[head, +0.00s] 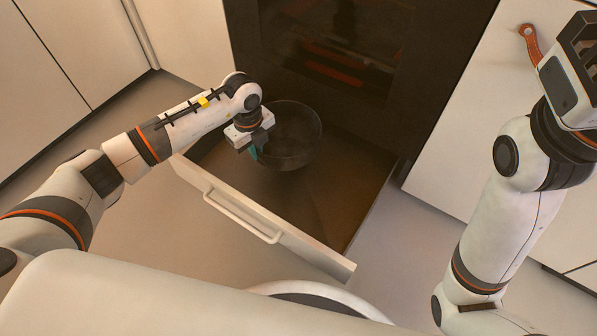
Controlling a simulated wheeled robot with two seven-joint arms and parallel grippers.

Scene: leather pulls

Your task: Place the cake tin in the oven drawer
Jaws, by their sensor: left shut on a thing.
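The cake tin (298,133) is a dark, round, bowl-like vessel in the head view. It is over the back part of the open oven drawer (257,228); I cannot tell whether it touches the drawer floor. My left gripper (256,152) is shut on the tin's left rim, and its fingers are partly hidden. The drawer is pulled out below the oven, with a white front and a bar handle (243,219). My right gripper (580,60) is raised at the upper right edge, away from the drawer, and its fingertips are not clearly seen.
The dark oven (330,60) with a glass door stands right behind the drawer. White cabinets flank it, and the right one has a brown leather pull (530,42). The drawer floor is bare to the front and right of the tin.

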